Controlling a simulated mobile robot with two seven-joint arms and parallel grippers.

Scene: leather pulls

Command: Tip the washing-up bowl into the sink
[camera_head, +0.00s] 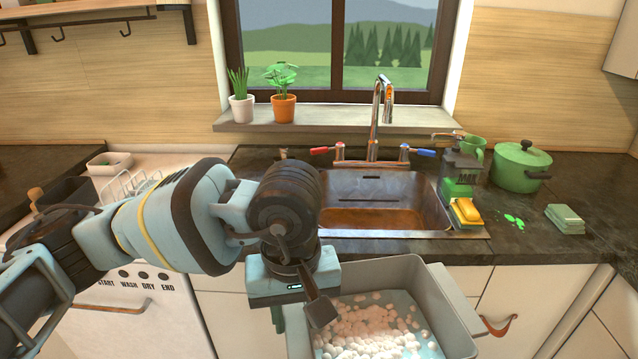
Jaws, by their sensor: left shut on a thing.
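The grey washing-up bowl (453,301) is in front of the counter, below the sink, with bluish water and white foam in it. Its near part runs off the bottom of the picture. My left gripper (300,316) is at the bowl's left side, shut on its rim; the exact grip is partly hidden by the gripper. The steel sink (425,203) is set in the dark counter behind the bowl. My left arm covers part of the sink's left side. My right gripper is not in view.
A tall tap (376,120) with red and blue handles stands behind the sink. A yellow sponge (465,212) lies at the sink's right edge. A green pot (521,167) and green cloths (565,219) are farther right. A leather pull (498,326) sticks out beside the bowl.

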